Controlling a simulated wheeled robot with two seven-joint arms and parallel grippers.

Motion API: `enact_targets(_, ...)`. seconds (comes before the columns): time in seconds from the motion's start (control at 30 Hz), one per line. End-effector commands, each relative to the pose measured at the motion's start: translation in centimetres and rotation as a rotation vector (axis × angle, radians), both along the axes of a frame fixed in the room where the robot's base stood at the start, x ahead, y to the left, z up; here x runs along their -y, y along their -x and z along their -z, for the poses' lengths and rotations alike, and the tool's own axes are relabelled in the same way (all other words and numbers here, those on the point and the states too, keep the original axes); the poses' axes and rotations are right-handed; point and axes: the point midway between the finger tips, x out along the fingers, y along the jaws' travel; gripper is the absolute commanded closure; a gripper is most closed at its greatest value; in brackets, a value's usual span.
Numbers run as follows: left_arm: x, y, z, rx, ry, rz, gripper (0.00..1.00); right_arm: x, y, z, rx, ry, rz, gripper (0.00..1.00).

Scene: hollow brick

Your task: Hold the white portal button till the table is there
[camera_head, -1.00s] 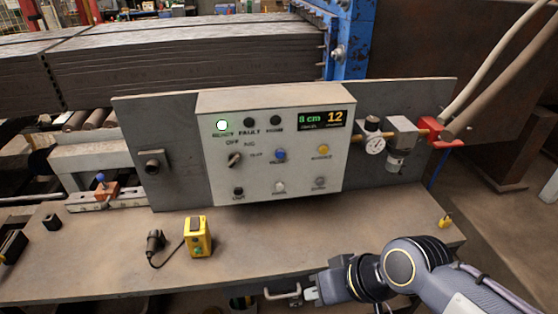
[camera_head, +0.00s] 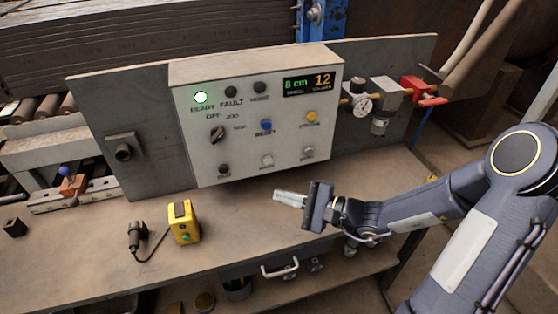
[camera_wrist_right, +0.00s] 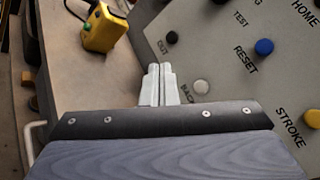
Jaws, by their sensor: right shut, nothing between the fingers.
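The white button (camera_head: 267,160) sits in the bottom row of the grey control box (camera_head: 205,145), between a black button (camera_head: 223,170) and a grey button (camera_head: 307,152). The white button also shows in the right wrist view (camera_wrist_right: 201,87), just right of the fingers. My right gripper (camera_head: 276,196) is shut and empty. It is below and in front of the white button, apart from it, with its pale fingertips pointing left in the head view. The fingers (camera_wrist_right: 160,70) are together in the wrist view. The button's small label is too blurred to read surely. My left gripper is out of view.
A green READY lamp (camera_head: 201,97) is lit; the display (camera_head: 309,86) reads 8 cm and 12. A blue RESET button (camera_head: 265,125) and a yellow button (camera_head: 312,117) are above. A yellow corded box (camera_head: 184,222) stands left on the bench (camera_head: 100,255).

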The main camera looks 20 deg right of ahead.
Motion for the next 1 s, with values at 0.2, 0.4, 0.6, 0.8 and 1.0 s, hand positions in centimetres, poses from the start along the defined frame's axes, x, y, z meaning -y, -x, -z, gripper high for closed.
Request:
enact_targets(0.2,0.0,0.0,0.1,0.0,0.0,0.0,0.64,0.6,-0.8,0.7,-0.017,-0.034,0.045,1.0)
enact_targets(0.4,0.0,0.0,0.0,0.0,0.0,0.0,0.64,0.6,-0.8,0.6,-0.016,-0.033,0.043,1.0)
enact_targets(0.6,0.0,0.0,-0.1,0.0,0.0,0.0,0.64,0.6,-1.4,0.5,-0.015,-0.032,0.042,1.0)
enact_targets(0.8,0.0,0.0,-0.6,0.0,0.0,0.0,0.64,0.5,-3.8,0.5,-0.017,-0.034,0.041,1.0)
enact_targets(1.0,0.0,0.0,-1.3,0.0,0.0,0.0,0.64,0.3,-6.7,0.5,-0.016,-0.033,0.041,1.0)
